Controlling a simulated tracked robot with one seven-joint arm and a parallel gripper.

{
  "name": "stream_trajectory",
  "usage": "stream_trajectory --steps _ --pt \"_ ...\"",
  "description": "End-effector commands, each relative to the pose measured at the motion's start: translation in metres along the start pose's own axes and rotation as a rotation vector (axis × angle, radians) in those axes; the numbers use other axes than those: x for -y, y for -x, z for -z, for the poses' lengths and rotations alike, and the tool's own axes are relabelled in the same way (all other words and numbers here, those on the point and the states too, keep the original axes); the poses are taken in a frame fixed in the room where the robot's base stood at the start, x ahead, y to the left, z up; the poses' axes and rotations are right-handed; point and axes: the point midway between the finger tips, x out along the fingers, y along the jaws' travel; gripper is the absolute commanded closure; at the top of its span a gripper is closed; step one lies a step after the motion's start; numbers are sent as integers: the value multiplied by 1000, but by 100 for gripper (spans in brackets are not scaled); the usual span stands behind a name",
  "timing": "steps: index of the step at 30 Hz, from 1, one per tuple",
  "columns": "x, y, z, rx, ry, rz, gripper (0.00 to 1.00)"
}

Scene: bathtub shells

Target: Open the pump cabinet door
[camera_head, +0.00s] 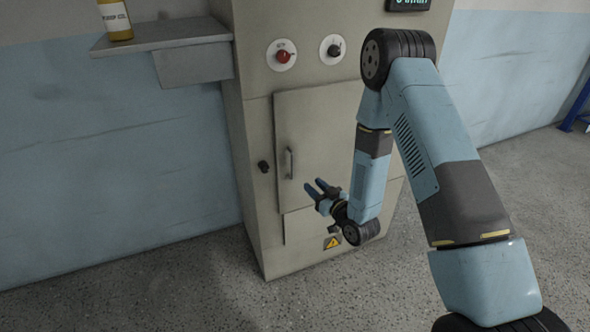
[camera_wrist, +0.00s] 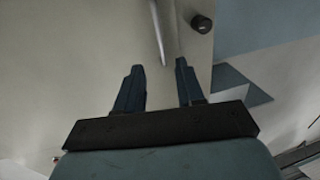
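The pump cabinet door (camera_head: 318,125) is a beige panel on the front of a tall beige cabinet (camera_head: 258,215), and it looks closed. A slim upright metal handle (camera_head: 289,163) is on the door's left side; it also shows in the wrist view (camera_wrist: 163,30). A small black knob (camera_head: 263,167) is on the cabinet left of the door; the wrist view shows a black knob (camera_wrist: 201,23) too. My gripper (camera_head: 315,187) is open and empty, a little below and right of the handle. In the wrist view the handle lies beyond the gap between my fingertips (camera_wrist: 159,68). My arm hides the door's right part.
A red button (camera_head: 283,56) and a black rotary switch (camera_head: 334,50) sit above the door. A shelf (camera_head: 165,38) with a yellow bottle (camera_head: 116,22) juts out on the left. The speckled floor (camera_head: 140,285) in front is clear.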

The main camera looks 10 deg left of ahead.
Motion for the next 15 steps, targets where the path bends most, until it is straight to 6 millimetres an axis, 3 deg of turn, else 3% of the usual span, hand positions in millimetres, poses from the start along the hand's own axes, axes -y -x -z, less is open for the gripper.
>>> stream_trajectory --steps 15 --pt "0 -89 0 -1 2 1 62"
